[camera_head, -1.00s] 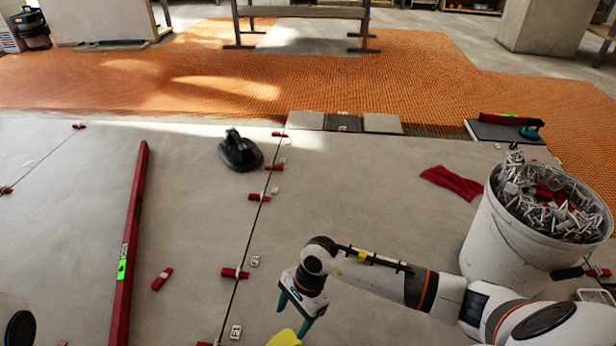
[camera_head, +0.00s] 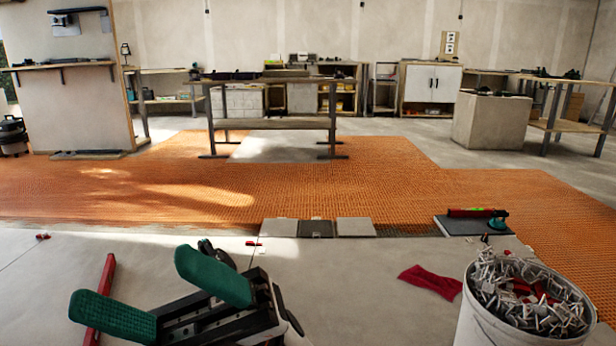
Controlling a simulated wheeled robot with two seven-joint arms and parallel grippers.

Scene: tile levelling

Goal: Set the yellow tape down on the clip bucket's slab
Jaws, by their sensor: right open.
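My right gripper (camera_head: 130,284) is large in the lower left of the head view. Its two green-padded fingers are spread wide, with nothing between them. The clip bucket (camera_head: 487,326), white and heaped with metal clips, stands at the lower right on a pale grey slab (camera_head: 365,290). The gripper is well to the left of the bucket. The bucket's base is cut off by the bottom edge. The yellow tape does not show in the view now. My left gripper is not in view.
A red cloth (camera_head: 430,281) lies just left of the bucket. A red bar (camera_head: 101,300) lies partly behind my gripper. A dark board (camera_head: 462,226) with a red-and-green tool is beyond the bucket. Bare slab shows between gripper and cloth.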

